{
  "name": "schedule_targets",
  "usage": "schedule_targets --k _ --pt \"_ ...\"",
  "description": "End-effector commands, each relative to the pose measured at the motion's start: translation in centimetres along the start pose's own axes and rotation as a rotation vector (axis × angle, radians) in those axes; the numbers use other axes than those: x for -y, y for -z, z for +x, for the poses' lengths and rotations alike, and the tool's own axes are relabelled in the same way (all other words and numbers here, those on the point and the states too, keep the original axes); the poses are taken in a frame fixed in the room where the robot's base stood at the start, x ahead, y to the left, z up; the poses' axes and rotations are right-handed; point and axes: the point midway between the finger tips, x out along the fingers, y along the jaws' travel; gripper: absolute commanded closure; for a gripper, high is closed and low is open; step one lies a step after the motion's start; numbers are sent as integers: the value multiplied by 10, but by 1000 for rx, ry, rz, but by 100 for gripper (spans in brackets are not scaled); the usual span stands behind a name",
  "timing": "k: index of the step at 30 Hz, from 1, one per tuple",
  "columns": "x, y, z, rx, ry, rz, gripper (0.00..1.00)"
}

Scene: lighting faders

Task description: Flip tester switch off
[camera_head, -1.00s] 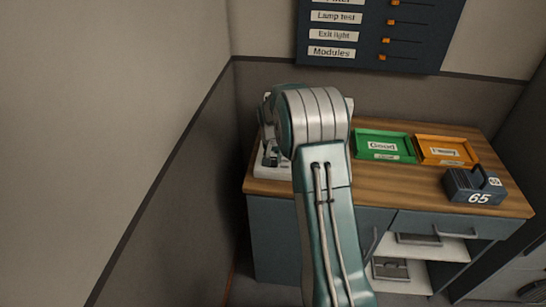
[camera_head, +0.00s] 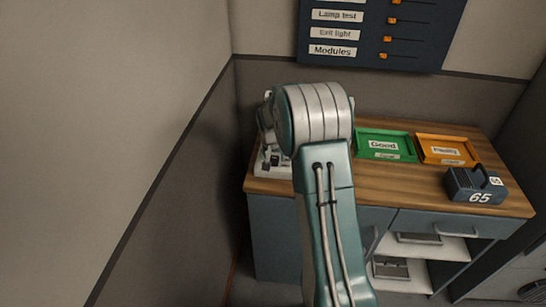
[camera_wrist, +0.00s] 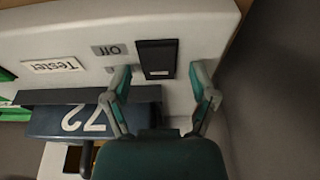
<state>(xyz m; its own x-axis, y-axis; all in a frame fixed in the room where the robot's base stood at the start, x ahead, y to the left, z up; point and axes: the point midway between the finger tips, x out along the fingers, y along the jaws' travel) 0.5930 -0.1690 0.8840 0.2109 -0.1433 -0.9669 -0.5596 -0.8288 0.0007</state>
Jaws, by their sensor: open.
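The tester (camera_wrist: 222,22) is a pale panel on the left end of the bench, mostly hidden behind my arm in the head view, where a part of it shows (camera_head: 268,170). In the wrist view it carries an upside-down "Tester" label (camera_wrist: 53,65) and a grey "Off" label (camera_wrist: 109,50). Beside "Off" is a black rocker switch (camera_wrist: 157,58). My gripper (camera_wrist: 163,82) is open and empty, its fingertips on either side of the switch's near end. I cannot tell whether they touch the panel.
On the wooden bench (camera_head: 400,185) are a green "Good" tray (camera_head: 362,151), an orange "Faulty" tray (camera_head: 425,159) and a dark module marked 65 (camera_head: 462,184). A fader panel (camera_head: 425,45) hangs on the wall above. A wall stands close on the left.

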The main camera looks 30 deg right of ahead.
Motion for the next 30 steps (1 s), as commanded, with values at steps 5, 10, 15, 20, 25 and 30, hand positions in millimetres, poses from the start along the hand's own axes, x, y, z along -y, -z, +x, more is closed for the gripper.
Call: schedule_targets --k 5,10,15,20,25,30 --pt "0 1 -10 -2 0 0 26" --pt "0 1 -42 -5 1 0 26" --pt "1 1 -78 -5 1 -1 26" --pt "1 1 -104 -1 0 -1 26" --pt "1 0 -117 1 -1 -1 26" --pt "1 0 -118 1 -1 -1 26"
